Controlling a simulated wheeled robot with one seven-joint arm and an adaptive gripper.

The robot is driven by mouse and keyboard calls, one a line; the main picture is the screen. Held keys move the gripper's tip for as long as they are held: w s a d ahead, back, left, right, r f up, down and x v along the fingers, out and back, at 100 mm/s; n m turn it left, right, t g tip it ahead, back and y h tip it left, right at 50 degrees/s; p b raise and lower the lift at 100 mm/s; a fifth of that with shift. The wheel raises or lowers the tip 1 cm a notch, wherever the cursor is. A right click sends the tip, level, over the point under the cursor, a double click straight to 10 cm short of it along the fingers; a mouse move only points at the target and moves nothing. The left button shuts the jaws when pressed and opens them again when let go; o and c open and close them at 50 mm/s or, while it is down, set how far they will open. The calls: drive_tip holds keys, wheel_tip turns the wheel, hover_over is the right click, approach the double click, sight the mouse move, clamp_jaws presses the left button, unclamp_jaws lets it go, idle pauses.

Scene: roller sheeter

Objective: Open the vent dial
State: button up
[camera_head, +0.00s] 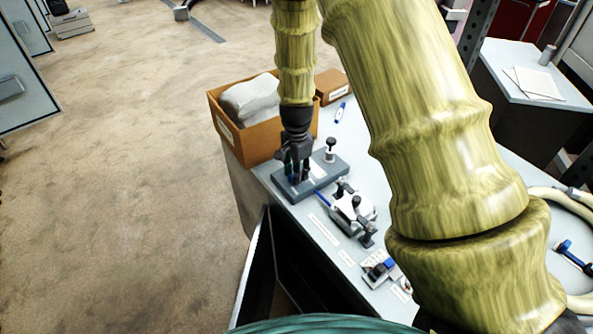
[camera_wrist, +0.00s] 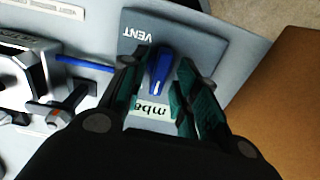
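The vent dial (camera_wrist: 160,70) is a blue lever-shaped knob with a white line near one end. It sits on a grey plate (camera_wrist: 205,28) next to a "VENT" label that appears upside down in the wrist view. My gripper (camera_wrist: 158,84) is open, with one dark green-padded finger on each side of the dial. A gap shows on the right side; whether the left finger touches the dial cannot be told. In the head view my gripper (camera_head: 293,172) points down over the grey plate (camera_head: 330,168), and the dial is mostly hidden behind it.
A cardboard box (camera_head: 250,142) with a pale bag stands directly beside the plate. A black-knobbed post (camera_head: 330,148) rises from the plate. A metal clamp-like device (camera_head: 352,212) and a blue tube (camera_wrist: 85,63) lie close by on the bench.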

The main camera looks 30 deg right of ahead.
drive_tip(key=shift+a, duration=0.1)
drive_tip(key=shift+r, duration=0.15)
wheel_tip(320, 180, up, 12)
idle(0.6)
drive_tip(key=shift+f, duration=0.2)
